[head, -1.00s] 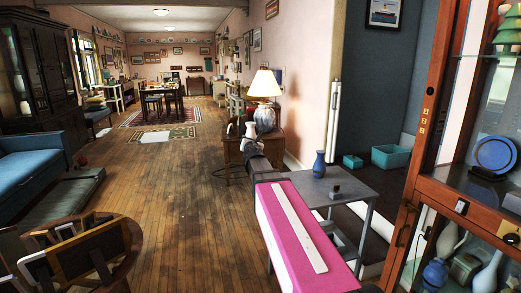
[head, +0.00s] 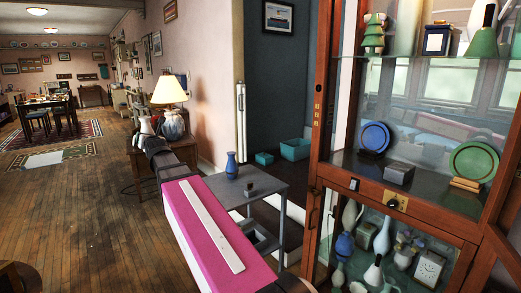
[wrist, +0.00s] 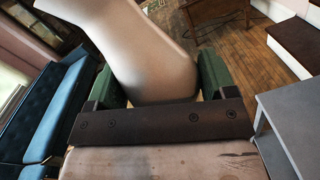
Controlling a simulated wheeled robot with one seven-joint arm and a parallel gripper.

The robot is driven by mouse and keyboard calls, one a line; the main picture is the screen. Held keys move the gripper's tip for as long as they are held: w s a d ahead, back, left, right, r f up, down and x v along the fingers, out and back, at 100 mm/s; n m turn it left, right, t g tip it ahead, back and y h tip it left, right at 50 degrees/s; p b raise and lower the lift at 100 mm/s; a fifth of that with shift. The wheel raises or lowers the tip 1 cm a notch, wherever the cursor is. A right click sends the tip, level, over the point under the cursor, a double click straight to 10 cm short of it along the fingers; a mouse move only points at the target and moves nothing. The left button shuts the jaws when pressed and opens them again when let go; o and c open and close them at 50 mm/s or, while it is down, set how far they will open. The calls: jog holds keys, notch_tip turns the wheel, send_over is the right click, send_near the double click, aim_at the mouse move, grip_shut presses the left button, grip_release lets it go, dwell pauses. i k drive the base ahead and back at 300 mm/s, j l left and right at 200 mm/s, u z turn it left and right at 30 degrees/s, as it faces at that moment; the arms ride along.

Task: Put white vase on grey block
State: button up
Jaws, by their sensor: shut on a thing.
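The white vase (head: 146,125) is at the end of my outstretched arm in the head view, left of the lamp. In the wrist view the pale, smooth vase (wrist: 150,55) is tilted between two green finger pads. My gripper (wrist: 160,82) is shut on its wider end; the pads hide part of it. In the head view my gripper (head: 149,142) is small and partly hidden by my arm. A grey block (head: 399,173) sits on the dark cabinet shelf, between a blue plate and a green plate, with nothing on top. The vase is well left of it and apart from it.
The wooden cabinet (head: 328,145) stands at right, with glass and several ornaments. A grey table (head: 265,196) with a blue vase (head: 231,165) and a small dark object stands between my arm and the cabinet. A lit lamp (head: 171,92) is close behind the gripper. Floor at left is clear.

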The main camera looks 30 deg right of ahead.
aim_at(402, 166)
jog(key=k+j+z, duration=0.15)
jog(key=z, duration=0.3)
jog(key=k+j+z, duration=0.15)
jog(key=z, duration=0.3)
jog(key=k+j+z, duration=0.1)
jog(key=z, duration=0.35)
jog(key=k+z, duration=0.25)
jog(key=z, duration=0.25)
jog(key=j+z, duration=0.25)
jog(key=j, duration=0.2)
jog(key=i+j+z, duration=0.1)
jog(key=j+z, duration=0.15)
jog(key=j, duration=0.2)
